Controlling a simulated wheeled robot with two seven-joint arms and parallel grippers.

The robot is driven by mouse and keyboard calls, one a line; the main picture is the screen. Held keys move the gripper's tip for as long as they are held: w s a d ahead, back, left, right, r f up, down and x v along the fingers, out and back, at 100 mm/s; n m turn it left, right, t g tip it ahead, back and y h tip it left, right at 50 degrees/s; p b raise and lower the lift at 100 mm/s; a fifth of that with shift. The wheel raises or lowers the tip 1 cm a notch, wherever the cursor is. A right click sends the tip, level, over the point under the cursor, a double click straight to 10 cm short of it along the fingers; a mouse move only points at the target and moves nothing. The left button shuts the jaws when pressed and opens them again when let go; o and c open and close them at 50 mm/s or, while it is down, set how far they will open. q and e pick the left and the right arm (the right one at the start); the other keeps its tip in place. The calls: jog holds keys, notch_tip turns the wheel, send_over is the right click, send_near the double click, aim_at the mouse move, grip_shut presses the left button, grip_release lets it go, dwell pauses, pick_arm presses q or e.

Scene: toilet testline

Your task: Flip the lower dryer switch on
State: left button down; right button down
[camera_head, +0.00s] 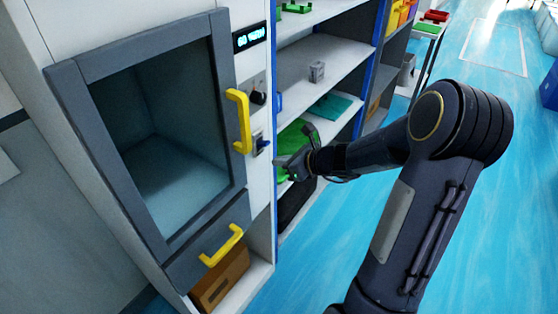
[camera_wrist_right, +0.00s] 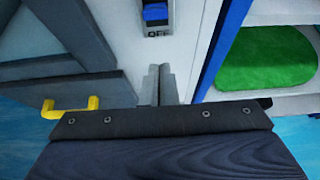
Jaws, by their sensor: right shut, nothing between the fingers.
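The dryer (camera_head: 170,130) is a white cabinet with a grey-framed glass door, shut, on the left of the head view. On its narrow right panel, below a black knob (camera_head: 257,97), is the blue dryer switch (camera_head: 262,143). The wrist view shows this blue switch (camera_wrist_right: 155,12) at the top edge, partly cut off, with "OFF" printed under it. My right gripper (camera_head: 281,164) is just right of and below the switch, and appears apart from it. In the wrist view its fingers (camera_wrist_right: 157,84) are shut and empty, below the switch. My left gripper is not in view.
A yellow door handle (camera_head: 239,121) juts out left of the switch, and a yellow drawer handle (camera_head: 222,246) is lower. A shelf unit (camera_head: 320,65) with green items stands right of the dryer.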

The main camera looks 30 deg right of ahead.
jog(key=s+d+r+p, duration=0.2)
jog(key=s+r, duration=0.4)
jog(key=r, duration=0.1)
jog(key=shift+d+r, duration=0.3)
jog(key=s+a+r+n+g+y, duration=0.2)
jog(key=s+a+r+n+g, duration=0.15)
jog(key=s+a+n, duration=0.65)
jog(key=s+a+f+n+g+h, duration=0.1)
jog(key=s+a+n, duration=0.2)
jog(key=n, duration=0.7)
jog(key=s+a+f+n+g+h, duration=0.1)
jog(key=s+a+f+n+h, duration=0.1)
jog(key=s+n, duration=0.6)
jog(key=shift+a+n, duration=0.45)
jog(key=shift+n, duration=0.45)
